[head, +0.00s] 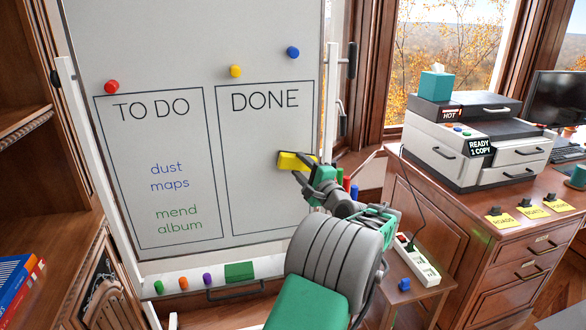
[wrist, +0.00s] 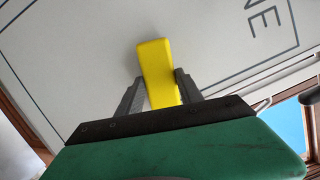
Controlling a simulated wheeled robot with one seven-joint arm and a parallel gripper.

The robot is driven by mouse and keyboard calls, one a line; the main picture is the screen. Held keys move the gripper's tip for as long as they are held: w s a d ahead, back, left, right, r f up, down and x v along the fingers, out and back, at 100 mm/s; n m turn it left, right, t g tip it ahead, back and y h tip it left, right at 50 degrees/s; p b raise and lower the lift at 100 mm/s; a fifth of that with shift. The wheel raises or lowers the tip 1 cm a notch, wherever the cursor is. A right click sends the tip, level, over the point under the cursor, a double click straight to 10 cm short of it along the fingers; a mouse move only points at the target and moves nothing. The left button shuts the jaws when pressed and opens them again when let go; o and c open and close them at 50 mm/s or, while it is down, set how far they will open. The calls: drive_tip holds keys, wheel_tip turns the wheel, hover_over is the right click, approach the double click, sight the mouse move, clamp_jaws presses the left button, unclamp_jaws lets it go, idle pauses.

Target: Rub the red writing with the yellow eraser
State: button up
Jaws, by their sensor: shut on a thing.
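The whiteboard (head: 190,60) has a TO DO box on the left and a DONE box on the right. My gripper (head: 306,169) is shut on the yellow eraser (head: 287,161), in front of the lower right part of the DONE box. In the wrist view the yellow eraser (wrist: 156,75) sits between both fingers of my gripper (wrist: 158,92), with the board close behind; I cannot tell if it touches. No red writing shows. Blue writing "dust maps" (head: 168,177) and green writing "mend album" (head: 179,220) stand in the TO DO box. The DONE box shows no writing inside.
Red (head: 111,86), yellow (head: 235,71) and blue (head: 293,52) magnets are above the boxes. The board's tray (head: 210,275) holds markers and a green block (head: 239,271). A wooden desk (head: 430,210) with a printer (head: 465,140) stands at right. A power strip (head: 418,260) lies nearby.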

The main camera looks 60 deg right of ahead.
sight(281, 165)
drive_tip(key=shift+s+d, duration=0.45)
drive_tip(key=shift+s, duration=0.05)
drive_tip(key=shift+w+a+p, duration=0.6)
drive_tip(key=shift+w+a, duration=0.7)
drive_tip(key=shift+w, duration=0.15)
drive_tip(key=shift+w+a+r+p, duration=0.15)
drive_tip(key=shift+w+a+p, duration=0.3)
drive_tip(key=shift+w+a, duration=0.55)
drive_tip(key=shift+w+a+p, duration=0.65)
drive_tip(key=shift+w+a, duration=0.7)
drive_tip(key=shift+w, duration=0.25)
drive_tip(key=shift+w+a+p, duration=0.65)
drive_tip(key=shift+w+a, duration=0.65)
drive_tip(key=shift+w, duration=0.25)
drive_tip(key=shift+w+a+p, duration=0.65)
drive_tip(key=shift+w+a, duration=0.7)
drive_tip(key=shift+w, duration=0.25)
drive_tip(key=shift+s, duration=0.1)
drive_tip(key=shift+s+a+f, duration=0.2)
drive_tip(key=shift+s+a+b, duration=0.6)
drive_tip(key=shift+s+a, duration=1.15)
drive_tip(key=shift+a, duration=0.3)
